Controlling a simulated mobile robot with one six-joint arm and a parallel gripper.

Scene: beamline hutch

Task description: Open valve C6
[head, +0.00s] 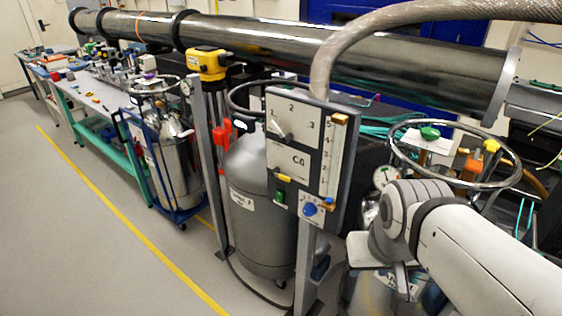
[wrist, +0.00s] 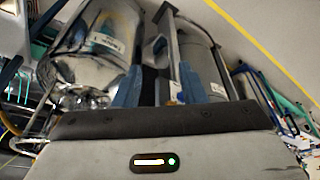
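The panel marked C6 (head: 299,147) stands upright on a post in the middle of the head view. It carries a dial with a pointer (head: 283,131), a numbered scale, a small yellow lever (head: 283,178), a green block (head: 279,196) and a blue knob (head: 310,209). I cannot tell which of these is the valve, nor whether it is open. My gripper is low at the right of the panel, its fingers mostly hidden by my arm in the head view. In the wrist view my gripper (wrist: 160,88) has its two blue-grey fingers apart, with nothing held between them.
A grey dewar (head: 252,210) stands behind the panel at left. A dewar with a ring rail (head: 404,171) and green valve knob (head: 429,132) stands at right. A hose (head: 328,62) arches over the panel. The floor (head: 95,230) at left is clear.

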